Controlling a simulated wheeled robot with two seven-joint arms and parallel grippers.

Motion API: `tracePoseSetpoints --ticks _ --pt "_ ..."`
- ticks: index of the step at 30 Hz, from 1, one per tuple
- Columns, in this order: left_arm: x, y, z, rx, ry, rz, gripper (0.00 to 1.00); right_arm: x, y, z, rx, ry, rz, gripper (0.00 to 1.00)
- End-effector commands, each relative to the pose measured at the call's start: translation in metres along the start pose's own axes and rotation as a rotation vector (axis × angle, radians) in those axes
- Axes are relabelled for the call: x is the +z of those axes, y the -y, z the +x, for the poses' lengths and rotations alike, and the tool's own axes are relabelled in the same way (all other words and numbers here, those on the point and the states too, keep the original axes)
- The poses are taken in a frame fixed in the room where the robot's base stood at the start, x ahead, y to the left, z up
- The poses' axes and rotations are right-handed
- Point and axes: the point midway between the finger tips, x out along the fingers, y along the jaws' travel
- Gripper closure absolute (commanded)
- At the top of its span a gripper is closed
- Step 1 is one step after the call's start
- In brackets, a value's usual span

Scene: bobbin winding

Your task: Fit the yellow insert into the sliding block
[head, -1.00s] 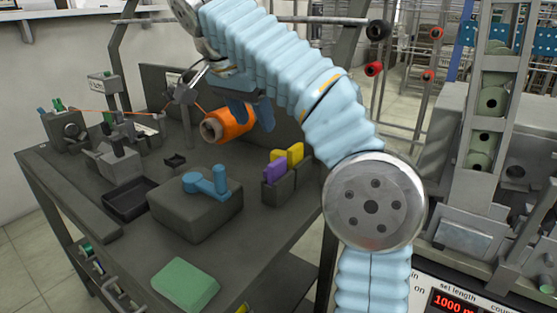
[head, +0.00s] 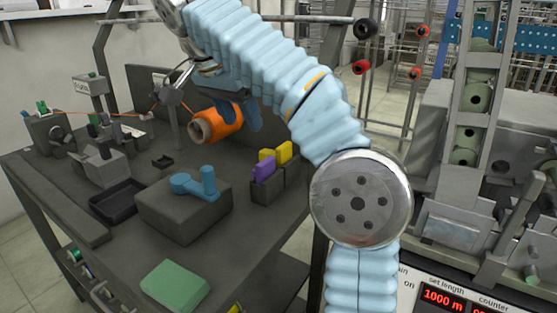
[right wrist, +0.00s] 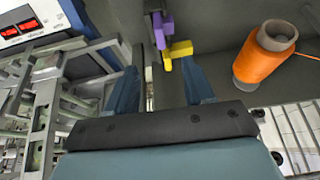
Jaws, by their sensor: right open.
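Two upright yellow pieces (head: 283,152) stand with a purple piece (head: 263,169) in a small dark grey holder (head: 289,182) on the bench; which yellow one is the insert I cannot tell. Yellow (right wrist: 180,50) and purple (right wrist: 158,32) also show in the right wrist view, beyond the fingertips. My right gripper (right wrist: 158,85) is open and empty, its two fingers apart. In the head view its dark blue fingers are partly hidden behind my arm, by the orange bobbin. A grey block (head: 102,162) at the bench's left may be the sliding block; I cannot be sure. My left gripper is out of view.
An orange bobbin (head: 222,118) is beside my right gripper. A grey box with a blue crank (head: 195,184) stands mid-bench, with a black tray (head: 110,203) to its left. A green pad (head: 174,286) lies at the front. A machine frame with a display (head: 443,297) stands right.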

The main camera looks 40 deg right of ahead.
Motion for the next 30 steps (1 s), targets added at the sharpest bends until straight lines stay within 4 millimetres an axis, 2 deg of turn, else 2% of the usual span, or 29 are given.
tracePoseSetpoints --ticks 4,6,7,8,12,16,23,30 --pt "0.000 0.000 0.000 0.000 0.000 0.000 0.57 0.000 0.000 0.000 0.000 0.000 0.000 0.47" --pt "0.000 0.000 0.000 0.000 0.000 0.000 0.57 -0.002 0.001 0.002 0.002 0.000 0.000 0.56" --pt "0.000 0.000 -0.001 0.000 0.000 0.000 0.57 -0.005 0.002 0.006 0.006 0.001 0.001 0.57" --pt "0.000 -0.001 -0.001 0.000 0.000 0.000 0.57 -0.011 0.003 0.012 0.013 0.002 0.000 0.57" --pt "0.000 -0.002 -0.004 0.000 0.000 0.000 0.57 -0.051 0.010 0.058 0.045 0.006 -0.010 0.57" --pt "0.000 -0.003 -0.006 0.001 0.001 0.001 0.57 -0.076 0.010 0.088 0.057 0.005 -0.024 0.57" --pt "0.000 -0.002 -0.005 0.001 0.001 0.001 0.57 -0.080 0.009 0.109 0.058 0.004 -0.030 0.57" --pt "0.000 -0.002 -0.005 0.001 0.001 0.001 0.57 -0.079 0.007 0.144 0.058 0.004 -0.029 0.57"
